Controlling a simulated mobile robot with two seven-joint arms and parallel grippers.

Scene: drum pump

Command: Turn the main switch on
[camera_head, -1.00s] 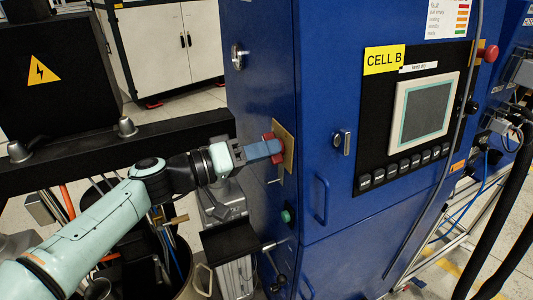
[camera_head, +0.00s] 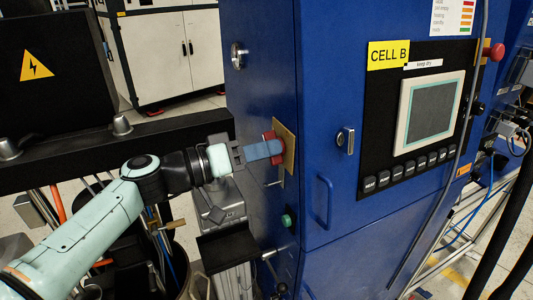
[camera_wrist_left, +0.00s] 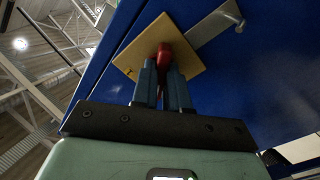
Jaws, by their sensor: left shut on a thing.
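The main switch has a red handle (camera_head: 270,143) on a yellow plate (camera_head: 286,150), on the left side face of the blue cabinet (camera_head: 262,60). My left gripper (camera_head: 268,149) reaches it from the left and is shut on the red handle. In the left wrist view, the blue fingers (camera_wrist_left: 162,84) stand on both sides of the red handle (camera_wrist_left: 164,56), in front of the yellow plate (camera_wrist_left: 135,58). The fingers hide part of the handle, and I cannot tell its exact angle. My right gripper is not in view.
A green button (camera_head: 287,220) sits below the switch on the same face. The cabinet front has a screen panel (camera_head: 430,112) and a blue door handle (camera_head: 323,203). A dark beam (camera_head: 70,155) and a black box with a warning sign (camera_head: 60,65) stand at left.

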